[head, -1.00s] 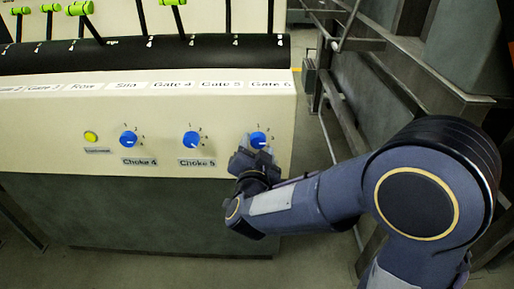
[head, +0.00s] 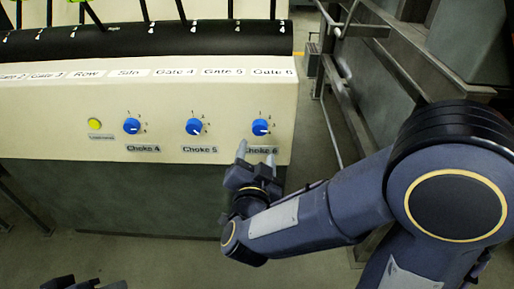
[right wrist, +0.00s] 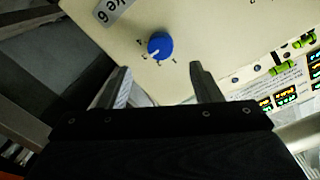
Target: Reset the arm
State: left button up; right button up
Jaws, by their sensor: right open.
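My right gripper (head: 257,153) is open and empty, just below the blue Choke 6 knob (head: 260,127) on the cream control panel (head: 60,132). Its fingertips overlap the Choke 6 label in the head view. In the right wrist view, the two fingers (right wrist: 157,82) stand apart and the blue knob (right wrist: 160,45) shows beyond them, clear of both. My right arm reaches in from the right side of the head view. A small dark part at the bottom left of the head view may be my left gripper (head: 95,284); its jaws cannot be made out.
The Choke 5 knob (head: 194,127), Choke 4 knob (head: 131,126) and a yellow button (head: 95,124) sit left along the panel. Levers rise from a black curved top (head: 150,38). Metal railings (head: 345,60) stand at right. Open floor lies below the panel.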

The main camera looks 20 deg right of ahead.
dwell(0.4)
jog(key=s+d+f+n+g+y, duration=0.2)
jog(key=s+d+n+g+y, duration=0.15)
jog(key=s, duration=0.35)
jog(key=s+d+f+n+g+y, duration=0.2)
jog(key=s+g+y, duration=0.15)
jog(key=s, duration=0.35)
jog(key=s+d+f+n+g+y, duration=0.2)
jog(key=s+d+n+g, duration=0.15)
jog(key=s, duration=0.25)
notch_tip(320, 180, up, 28)
jog(key=p, duration=2.7)
jog(key=shift+s+a+f, duration=0.15)
jog(key=shift+a+f, duration=0.1)
